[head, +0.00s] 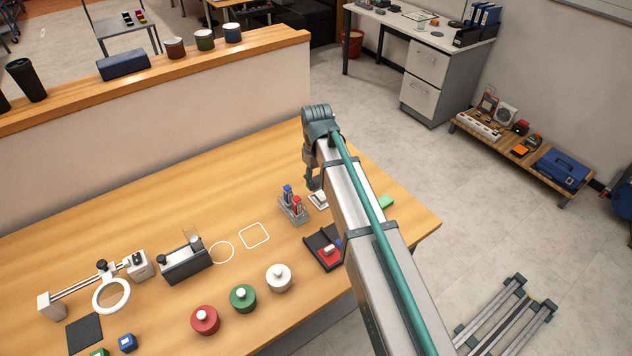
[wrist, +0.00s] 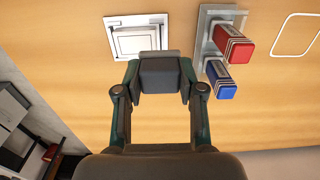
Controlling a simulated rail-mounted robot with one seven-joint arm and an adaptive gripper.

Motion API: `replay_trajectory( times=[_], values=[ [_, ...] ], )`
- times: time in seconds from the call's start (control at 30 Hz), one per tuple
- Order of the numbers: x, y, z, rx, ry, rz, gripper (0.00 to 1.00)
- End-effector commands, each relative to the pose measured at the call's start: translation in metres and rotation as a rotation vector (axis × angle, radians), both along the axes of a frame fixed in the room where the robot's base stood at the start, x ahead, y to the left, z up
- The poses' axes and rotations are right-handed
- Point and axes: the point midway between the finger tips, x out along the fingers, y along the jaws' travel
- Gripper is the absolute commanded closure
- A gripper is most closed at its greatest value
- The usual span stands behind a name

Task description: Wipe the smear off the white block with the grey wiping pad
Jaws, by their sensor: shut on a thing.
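The white block (wrist: 137,41) lies on the table beyond my fingertips in the wrist view. In the head view, the white block (head: 318,199) shows beside my arm, partly covered. My gripper (wrist: 160,82) is shut on the grey wiping pad (wrist: 160,76), held between the two fingers. The pad's far edge overlaps the near edge of the block in the wrist view; I cannot tell whether they touch. My gripper (head: 314,182) is mostly hidden by the arm in the head view. I cannot make out the smear.
A grey holder (wrist: 209,22) with a red-ended and a blue-ended tool stands close to the right of the block in the wrist view. A dark tray (head: 313,241) with a red item lies nearer. A white square outline (head: 241,237) marks clear table left of the holder.

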Motion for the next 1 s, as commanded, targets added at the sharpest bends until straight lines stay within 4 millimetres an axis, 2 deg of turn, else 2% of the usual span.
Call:
replay_trajectory(
  times=[0.1, 0.33, 1.0],
  values=[
    [0.001, -0.001, 0.014, 0.001, -0.001, -0.001, 0.89],
    [0.001, -0.002, 0.030, 0.001, -0.001, -0.003, 0.89],
    [0.001, -0.002, 0.028, 0.000, 0.000, -0.003, 0.89]
  ],
)
